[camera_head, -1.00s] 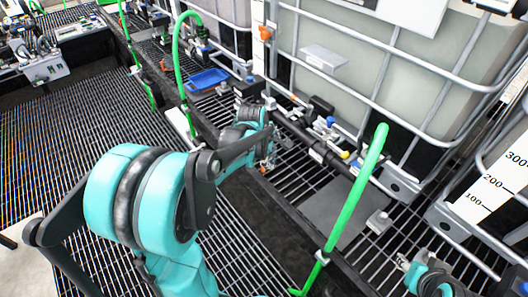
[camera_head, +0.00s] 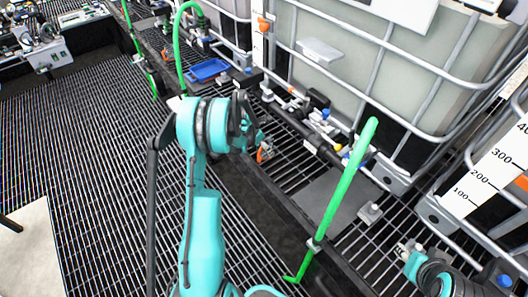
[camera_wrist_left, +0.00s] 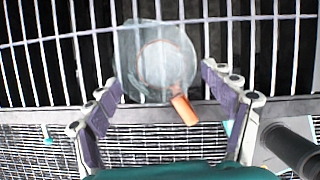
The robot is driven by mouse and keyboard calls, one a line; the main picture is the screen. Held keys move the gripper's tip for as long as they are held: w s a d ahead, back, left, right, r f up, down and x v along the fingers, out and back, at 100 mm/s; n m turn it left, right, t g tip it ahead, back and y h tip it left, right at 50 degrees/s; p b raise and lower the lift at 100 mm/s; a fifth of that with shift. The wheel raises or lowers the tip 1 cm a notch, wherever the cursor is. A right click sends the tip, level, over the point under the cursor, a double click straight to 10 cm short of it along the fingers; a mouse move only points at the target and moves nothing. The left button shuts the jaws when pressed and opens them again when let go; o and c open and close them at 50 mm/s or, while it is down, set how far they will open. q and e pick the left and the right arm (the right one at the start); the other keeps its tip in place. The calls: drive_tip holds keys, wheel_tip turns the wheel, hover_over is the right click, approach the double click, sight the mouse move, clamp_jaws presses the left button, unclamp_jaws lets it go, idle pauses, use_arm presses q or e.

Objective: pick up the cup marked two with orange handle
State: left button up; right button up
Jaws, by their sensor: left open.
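A translucent cup (camera_wrist_left: 160,62) with an orange handle (camera_wrist_left: 184,108) stands on the grating in the left wrist view. No mark on it can be read. My left gripper (camera_wrist_left: 162,88) is open, its two purple-padded fingers on either side of the cup's near part, with the handle pointing back between them. I cannot tell if they touch the cup. In the head view my left gripper (camera_head: 258,138) is mostly hidden by its own wrist; an orange bit (camera_head: 264,154) shows just below it. Part of my right arm shows at the lower right; its jaws are unclear.
Large caged tanks (camera_head: 345,75) stand along the far side, with pipes and valves (camera_head: 322,142) at their base. A green pipe (camera_head: 338,190) rises right of my left arm. A blue tray (camera_head: 208,70) lies farther back. A dark beam edges the grating.

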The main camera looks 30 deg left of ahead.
use_arm(q)
drive_tip(key=x, duration=0.3)
drive_tip(key=shift+b, duration=0.3)
drive_tip(key=shift+r, duration=0.1)
drive_tip(key=shift+c, duration=0.6)
drive_tip(key=c, duration=1.2)
drive_tip(key=shift+o, duration=0.2)
